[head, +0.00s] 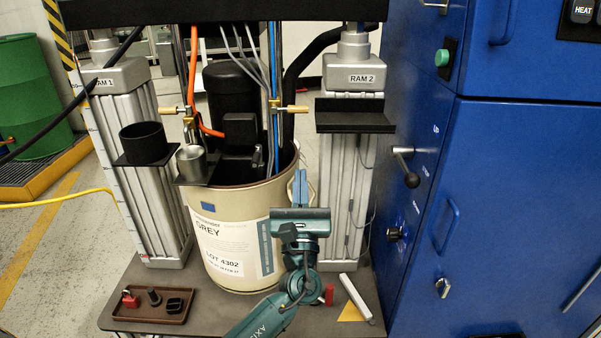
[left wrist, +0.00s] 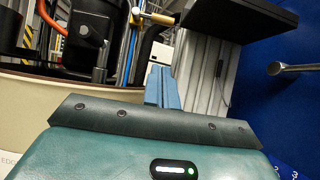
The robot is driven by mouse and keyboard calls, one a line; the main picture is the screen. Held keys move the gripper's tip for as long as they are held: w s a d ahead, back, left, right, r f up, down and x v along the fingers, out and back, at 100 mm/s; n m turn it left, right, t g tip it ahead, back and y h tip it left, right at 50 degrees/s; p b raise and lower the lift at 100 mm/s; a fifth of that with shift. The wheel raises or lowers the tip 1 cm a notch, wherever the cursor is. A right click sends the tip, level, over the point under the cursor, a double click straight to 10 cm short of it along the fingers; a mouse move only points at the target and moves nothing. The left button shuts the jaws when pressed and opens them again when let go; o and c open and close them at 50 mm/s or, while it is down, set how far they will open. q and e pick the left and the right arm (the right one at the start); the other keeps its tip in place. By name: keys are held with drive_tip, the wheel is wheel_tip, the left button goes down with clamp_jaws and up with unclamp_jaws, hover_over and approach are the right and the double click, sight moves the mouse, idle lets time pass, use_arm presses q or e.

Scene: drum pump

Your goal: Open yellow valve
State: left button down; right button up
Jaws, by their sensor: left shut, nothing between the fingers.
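Two small yellow-brass valve handles show in the head view, a left one (head: 172,110) and a right one (head: 293,108), each on a fitting above the drum. Which one is the yellow valve I cannot tell. My left gripper (head: 300,174) is upright at the drum's right front, its blue fingers together and empty, below the right handle and apart from it. In the left wrist view the shut fingers (left wrist: 162,72) point up, with a brass handle (left wrist: 158,18) above them. My right gripper is not in view.
The cream drum (head: 237,220) stands between two ram columns. A black shelf (head: 355,115) juts from the right column, close to the right handle. A blue cabinet (head: 510,180) with a black-knobbed lever (head: 411,178) stands at right. Hoses and cables hang above the drum.

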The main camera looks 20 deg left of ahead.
sight(291, 109)
use_arm(q)
drive_tip(key=w+a+r, duration=0.2)
drive_tip(key=w+r, duration=0.5)
drive_tip(key=r, duration=0.1)
drive_tip(key=shift+r, duration=0.1)
